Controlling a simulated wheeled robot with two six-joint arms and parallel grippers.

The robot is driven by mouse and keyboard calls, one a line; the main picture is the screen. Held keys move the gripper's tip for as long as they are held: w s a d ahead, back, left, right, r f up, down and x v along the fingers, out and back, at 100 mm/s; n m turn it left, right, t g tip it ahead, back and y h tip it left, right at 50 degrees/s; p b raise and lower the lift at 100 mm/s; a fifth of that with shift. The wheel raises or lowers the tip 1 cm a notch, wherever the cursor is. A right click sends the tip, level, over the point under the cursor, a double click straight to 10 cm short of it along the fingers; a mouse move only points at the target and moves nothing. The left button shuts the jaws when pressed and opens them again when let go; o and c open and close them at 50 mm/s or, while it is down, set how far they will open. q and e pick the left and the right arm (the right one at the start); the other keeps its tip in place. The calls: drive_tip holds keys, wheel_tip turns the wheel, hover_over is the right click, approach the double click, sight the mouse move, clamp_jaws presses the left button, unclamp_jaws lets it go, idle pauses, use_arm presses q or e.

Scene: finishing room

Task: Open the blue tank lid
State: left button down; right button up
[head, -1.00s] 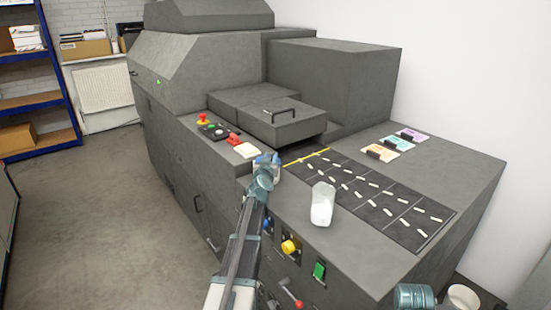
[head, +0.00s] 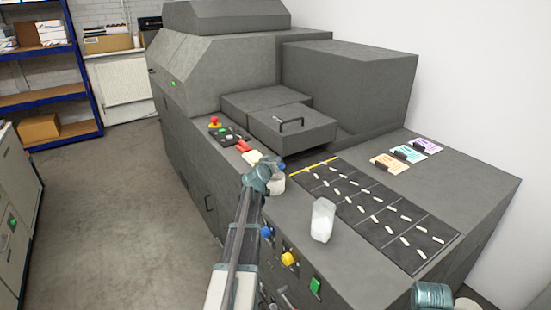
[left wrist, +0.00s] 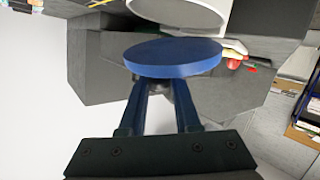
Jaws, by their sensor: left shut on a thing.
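The blue tank lid (left wrist: 173,58) is a round blue disc between the fingertips of my left gripper (left wrist: 165,88) in the left wrist view. That gripper is shut on it. A pale round tank top (left wrist: 180,12) shows beyond the lid, with a gap between them in that view. In the head view my left gripper (head: 270,168) is over the front edge of the grey machine, just above a small whitish tank (head: 278,184). My right gripper is not in view.
A clear container with white contents (head: 322,220) stands right of the tank. A black panel with pale strips (head: 370,205) and coloured cards (head: 408,152) lie beyond it. A handled cover (head: 291,128), red button (head: 214,122) and yellow knob (head: 288,258) are nearby.

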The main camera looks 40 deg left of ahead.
use_arm(q)
drive_tip(key=a+r+n+g+h+p, duration=0.1)
drive_tip(key=p, duration=0.2)
drive_tip(key=w+a+r+n+g+h+p, duration=0.1)
drive_tip(key=a+p, duration=0.1)
drive_tip(key=p, duration=0.1)
drive_tip(key=w+a+n+g+h+p, duration=0.1)
drive_tip(key=h+p, duration=0.1)
drive_tip(key=p, duration=0.1)
drive_tip(key=shift+a+r, duration=0.25)
drive_tip(key=shift+r, duration=0.15)
drive_tip(key=shift+w+a+n+g+h+p, duration=0.2)
drive_tip(key=shift+a+n+g+h+p, duration=0.1)
drive_tip(key=shift+n+p, duration=0.15)
drive_tip(key=a+h, duration=0.1)
drive_tip(key=a+n+g+h, duration=0.1)
drive_tip(key=w+a+f+n+h+p, duration=0.1)
drive_tip(key=shift+w+a+g+h, duration=0.1)
drive_tip(key=shift+g+h, duration=0.2)
drive_tip(key=shift+g, duration=0.1)
drive_tip(key=shift+a+f+n+h, duration=0.2)
drive_tip(key=shift+a+n+h, duration=0.1)
drive_tip(key=shift+n+h, duration=0.1)
drive_tip(key=shift+g, duration=0.3)
